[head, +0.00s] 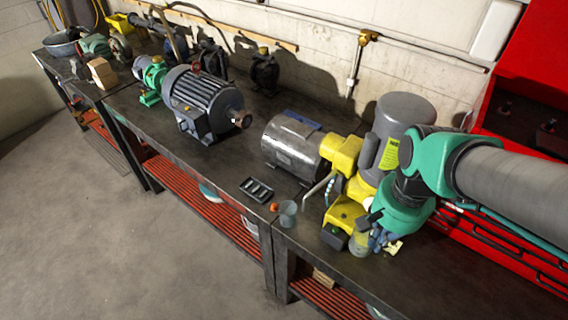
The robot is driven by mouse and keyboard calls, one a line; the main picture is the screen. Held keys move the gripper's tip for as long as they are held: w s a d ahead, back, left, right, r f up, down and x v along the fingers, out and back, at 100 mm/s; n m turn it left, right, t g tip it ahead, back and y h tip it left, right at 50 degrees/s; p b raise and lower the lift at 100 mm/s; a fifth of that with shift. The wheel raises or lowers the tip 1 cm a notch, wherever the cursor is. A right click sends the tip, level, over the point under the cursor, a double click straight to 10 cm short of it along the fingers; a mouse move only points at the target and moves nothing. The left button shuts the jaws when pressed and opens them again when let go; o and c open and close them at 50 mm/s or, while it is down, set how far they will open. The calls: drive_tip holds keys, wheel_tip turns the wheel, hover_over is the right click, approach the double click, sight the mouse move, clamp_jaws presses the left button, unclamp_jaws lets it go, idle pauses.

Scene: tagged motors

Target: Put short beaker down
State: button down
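My gripper (372,239) is low over the front of the bench, in front of the yellow motor base. A small, pale see-through cup, which looks like the short beaker (358,244), sits at its fingertips, and the fingers appear shut on it. The yellow parts behind tint the beaker. The fingers are small and partly hidden by my wrist, and I cannot tell whether the beaker's bottom touches the bench (420,285). A second clear beaker (287,213) stands upright on the bench to the left, apart from the gripper.
A small orange object (274,207) and a black tray (257,190) lie left of the second beaker. A yellow and grey motor (292,147) stands behind, with a grey cylinder (403,112) near my arm. A red cabinet (530,110) is at right. The bench's front right is clear.

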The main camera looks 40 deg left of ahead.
drive_tip(key=w+a+p, duration=0.1)
drive_tip(key=w+a, duration=0.3)
drive_tip(key=a, duration=0.7)
drive_tip(key=w+a+p, duration=0.1)
drive_tip(key=w+a, duration=0.2)
drive_tip(key=a, duration=0.7)
drive_tip(key=w+a+p, duration=0.1)
drive_tip(key=w+a, duration=0.3)
drive_tip(key=a, duration=0.7)
drive_tip(key=a+f+n+p, duration=0.1)
drive_tip(key=a+f, duration=0.2)
drive_tip(key=a, duration=0.9)
wheel_tip(320, 180, down, 18)
drive_tip(key=shift+s+f, duration=0.15)
drive_tip(key=shift+s, duration=0.15)
drive_tip(key=shift+a, duration=0.1)
drive_tip(key=shift+w+a+f+p, duration=0.1)
drive_tip(key=shift+w+a+f, duration=0.15)
drive_tip(key=shift+w+a, duration=1.6)
drive_tip(key=shift+w+a+f+p, duration=0.15)
drive_tip(key=shift+w+a, duration=1.05)
drive_tip(key=shift+a, duration=1.3)
drive_tip(key=shift+w+a+f+p, duration=0.1)
drive_tip(key=shift+w+a+f, duration=0.2)
drive_tip(key=shift+w+a, duration=1.55)
drive_tip(key=shift+s+a+f, duration=0.1)
drive_tip(key=shift+s+a, duration=0.25)
drive_tip(key=shift+f, duration=1.7)
drive_tip(key=shift+f, duration=0.15)
